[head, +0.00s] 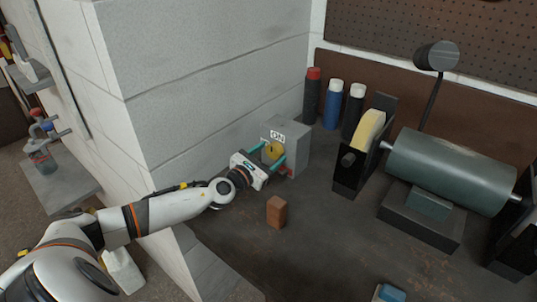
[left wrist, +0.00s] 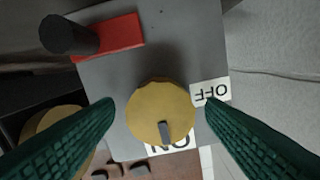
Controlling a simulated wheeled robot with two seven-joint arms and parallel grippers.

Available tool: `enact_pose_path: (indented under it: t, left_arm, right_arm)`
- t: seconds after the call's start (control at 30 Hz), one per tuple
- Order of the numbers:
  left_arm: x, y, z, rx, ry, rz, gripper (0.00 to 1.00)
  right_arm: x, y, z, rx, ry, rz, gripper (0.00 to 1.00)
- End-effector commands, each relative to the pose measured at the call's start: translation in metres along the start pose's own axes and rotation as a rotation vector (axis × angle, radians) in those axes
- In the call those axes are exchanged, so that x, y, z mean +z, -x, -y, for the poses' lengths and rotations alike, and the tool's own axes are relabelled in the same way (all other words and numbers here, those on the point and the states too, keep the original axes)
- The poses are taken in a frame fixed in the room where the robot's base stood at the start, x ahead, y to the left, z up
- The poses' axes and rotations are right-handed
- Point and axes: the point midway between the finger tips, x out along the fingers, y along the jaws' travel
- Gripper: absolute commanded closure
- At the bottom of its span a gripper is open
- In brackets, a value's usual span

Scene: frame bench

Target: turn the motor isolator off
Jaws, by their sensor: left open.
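The motor isolator is a grey box (head: 292,132) against the grey block wall. Its face carries a round yellow knob (head: 273,150), also in the left wrist view (left wrist: 158,100). The knob's dark pointer mark (left wrist: 164,132) points at the ON label (left wrist: 170,146). The OFF label (left wrist: 210,92) sits to the right of the knob there. My left gripper (head: 270,156) is open, its green fingers on either side of the knob. In the left wrist view gaps show between fingers and knob. My right gripper is not in view.
A red plate (left wrist: 122,36) with a black cylindrical stub is on the same box face. A brown block (head: 277,211) stands on the bench below the gripper. Several bottles (head: 332,104) and a bench grinder-like motor (head: 445,170) stand to the right. The bench front is mostly clear.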

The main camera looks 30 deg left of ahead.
Motion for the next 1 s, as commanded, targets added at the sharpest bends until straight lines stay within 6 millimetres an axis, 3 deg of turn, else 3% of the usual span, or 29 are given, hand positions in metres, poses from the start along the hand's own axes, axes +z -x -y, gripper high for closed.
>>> enact_pose_path:
  t: [0.2, 0.5, 0.77, 1.0]
  left_arm:
    - [0.0003, -0.0001, 0.0001, 0.000, 0.000, 0.000, 0.36]
    - [0.0003, 0.0002, 0.0002, 0.000, 0.000, 0.000, 0.80]
    - [0.0012, 0.0004, -0.0003, 0.000, 0.034, 0.001, 0.80]
    - [0.0019, 0.0003, -0.0003, -0.001, 0.164, 0.000, 0.80]
  right_arm:
    - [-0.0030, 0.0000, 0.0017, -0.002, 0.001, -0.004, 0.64]
    - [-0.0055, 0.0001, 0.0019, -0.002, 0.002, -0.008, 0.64]
    - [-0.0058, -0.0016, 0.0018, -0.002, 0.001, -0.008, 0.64]
    - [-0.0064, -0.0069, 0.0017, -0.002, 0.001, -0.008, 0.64]
